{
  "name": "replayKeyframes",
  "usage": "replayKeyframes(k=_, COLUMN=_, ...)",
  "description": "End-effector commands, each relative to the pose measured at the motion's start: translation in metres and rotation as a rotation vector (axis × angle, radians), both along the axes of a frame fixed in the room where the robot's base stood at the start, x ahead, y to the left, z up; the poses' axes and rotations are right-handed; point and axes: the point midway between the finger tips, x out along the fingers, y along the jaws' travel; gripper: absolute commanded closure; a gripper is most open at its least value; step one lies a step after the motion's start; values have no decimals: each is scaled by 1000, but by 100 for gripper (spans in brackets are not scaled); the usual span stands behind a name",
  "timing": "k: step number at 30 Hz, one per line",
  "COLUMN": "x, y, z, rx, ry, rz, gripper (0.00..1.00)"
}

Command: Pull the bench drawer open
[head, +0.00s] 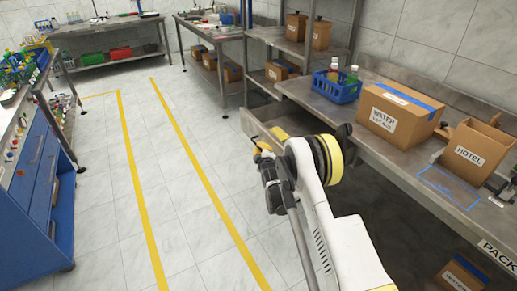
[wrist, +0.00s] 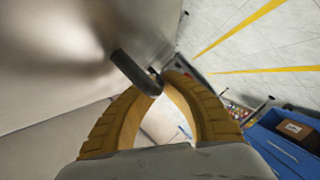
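The bench drawer (head: 258,121) is a grey metal box under the left part of the steel packing bench. It appears to stand out from under the bench top, with its open top showing. In the wrist view, a dark bar handle (wrist: 130,68) stands off a pale metal face on the left. My gripper (wrist: 155,88) has two yellow ribbed fingers that close in on the handle's near end, one on each side. It looks shut on the handle. In the head view, my gripper (head: 262,148) is just in front of the drawer, partly hidden by my wrist.
A blue cabinet (head: 38,165) stands at left. The tiled floor between yellow lines is clear.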

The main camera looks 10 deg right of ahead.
Motion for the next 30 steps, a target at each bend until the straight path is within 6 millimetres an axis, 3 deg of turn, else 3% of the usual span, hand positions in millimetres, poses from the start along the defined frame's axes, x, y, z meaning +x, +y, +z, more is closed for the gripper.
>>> replayKeyframes(k=4, x=0, y=0, z=-1, rx=0, ry=2, rz=0, gripper=100)
replayKeyframes(k=6, x=0, y=0, z=-1, rx=0, ry=2, rz=0, gripper=74)
replayKeyframes(k=7, x=0, y=0, z=-1, rx=0, ry=2, rz=0, gripper=68)
replayKeyframes(k=17, x=-3, y=0, z=0, rx=0, ry=1, rz=-1, gripper=68)
replayKeyframes(k=30, x=-66, y=0, z=14, rx=0, ry=1, rz=0, gripper=68)
